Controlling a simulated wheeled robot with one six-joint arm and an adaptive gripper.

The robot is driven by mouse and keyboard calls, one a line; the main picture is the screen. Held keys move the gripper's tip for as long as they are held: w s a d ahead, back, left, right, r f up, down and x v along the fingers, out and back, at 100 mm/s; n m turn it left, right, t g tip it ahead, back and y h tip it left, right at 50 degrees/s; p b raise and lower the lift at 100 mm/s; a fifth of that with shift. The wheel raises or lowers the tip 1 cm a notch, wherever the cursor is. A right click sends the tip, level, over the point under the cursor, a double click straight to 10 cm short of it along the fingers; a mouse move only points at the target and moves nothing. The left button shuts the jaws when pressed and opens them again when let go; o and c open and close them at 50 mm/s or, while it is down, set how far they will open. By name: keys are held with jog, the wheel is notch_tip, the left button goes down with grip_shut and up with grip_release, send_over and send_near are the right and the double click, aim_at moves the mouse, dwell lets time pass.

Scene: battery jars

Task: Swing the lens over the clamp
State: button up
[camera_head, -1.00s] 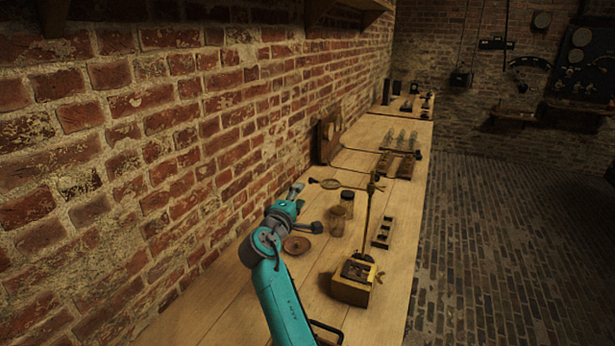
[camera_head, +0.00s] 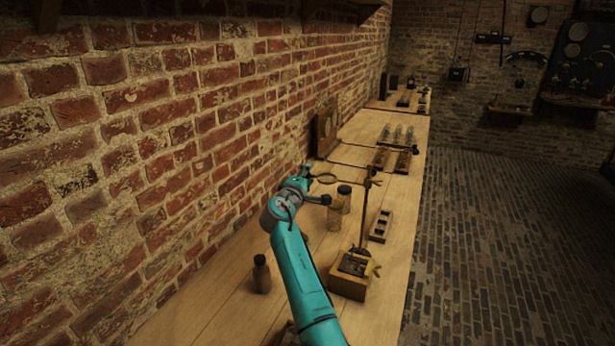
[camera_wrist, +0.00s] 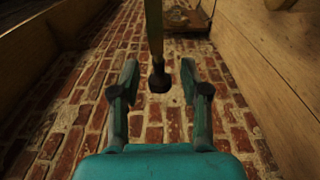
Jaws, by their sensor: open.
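The round lens (camera_head: 327,178) is a ring on a thin side arm of an upright stand (camera_head: 365,215). The stand rises from a wooden box (camera_head: 347,286). The clamp (camera_head: 354,264), with a yellow wing-shaped part, sits on top of the box. The lens is off to the left of the clamp, toward the brick wall. My gripper (camera_head: 305,174) is at the lens's left, wall side. In the wrist view my gripper (camera_wrist: 158,72) is open. A rod with a dark knob (camera_wrist: 159,82) shows between its fingers; whether they touch it I cannot tell.
A dark bottle (camera_head: 262,273) stands left of my arm near the wall. A slotted wooden rack (camera_head: 380,226) lies right of the stand. A wooden panel (camera_head: 326,127) leans on the wall behind.

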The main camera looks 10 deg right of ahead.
grip_shut()
jog(key=shift+s+f, duration=0.1)
